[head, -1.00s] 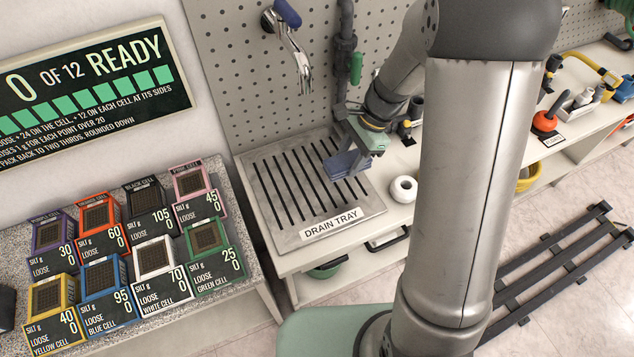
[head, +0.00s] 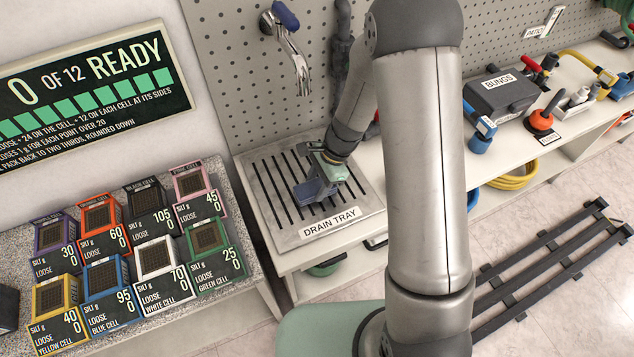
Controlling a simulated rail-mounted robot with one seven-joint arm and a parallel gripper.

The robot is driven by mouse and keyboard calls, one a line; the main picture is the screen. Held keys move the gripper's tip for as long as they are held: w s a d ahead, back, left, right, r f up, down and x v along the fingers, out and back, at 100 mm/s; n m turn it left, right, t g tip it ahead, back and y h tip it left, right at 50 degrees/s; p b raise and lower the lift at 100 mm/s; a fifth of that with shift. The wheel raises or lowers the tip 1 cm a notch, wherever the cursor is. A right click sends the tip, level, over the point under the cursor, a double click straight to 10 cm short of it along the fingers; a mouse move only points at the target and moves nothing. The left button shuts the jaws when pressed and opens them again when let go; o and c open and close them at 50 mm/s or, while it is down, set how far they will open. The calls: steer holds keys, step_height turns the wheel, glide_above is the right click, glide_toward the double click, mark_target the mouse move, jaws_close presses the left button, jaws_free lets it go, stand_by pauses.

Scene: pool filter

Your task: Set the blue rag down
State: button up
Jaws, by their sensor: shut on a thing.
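My gripper (head: 325,177) is at the right half of the drain tray (head: 278,238), pointing down and to the left. It is shut on the blue rag (head: 312,192), a small dull blue-grey shape at the fingertips. The rag is over the dark slots of the tray, low and near its middle right. I cannot tell whether the rag touches the tray. My gripper and wrist hide part of the rag and the tray's back right corner.
Several coloured filter cells, such as the green cell (head: 208,240), stand on the speckled counter at the left. A tap (head: 290,45) hangs from the pegboard behind the tray. A black bungs case (head: 503,95) is on the bench at the right. The tray's left half is clear.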

steer(key=shift+f, duration=0.15)
steer(key=o, duration=1.1)
steer(key=shift+r, duration=0.3)
steer(key=v, duration=1.2)
steer(key=s+d+r+n+h, duration=0.1)
steer(key=s+d+r+n, duration=0.1)
steer(key=s, duration=0.5)
steer(key=s+d+r+n+t+h, duration=0.1)
steer(key=s+d+r+n, duration=0.2)
steer(key=s+n, duration=0.3)
steer(key=s+d+r+n+t+h, duration=0.1)
steer(key=s+d+r+n+h, duration=0.1)
steer(key=s+r+n, duration=0.2)
steer(key=s+n, duration=0.1)
steer(key=s, duration=0.2)
steer(key=shift+s+d+r+n+b, duration=0.2)
steer(key=shift+s+d+n+b, duration=0.1)
steer(key=shift+n, duration=0.1)
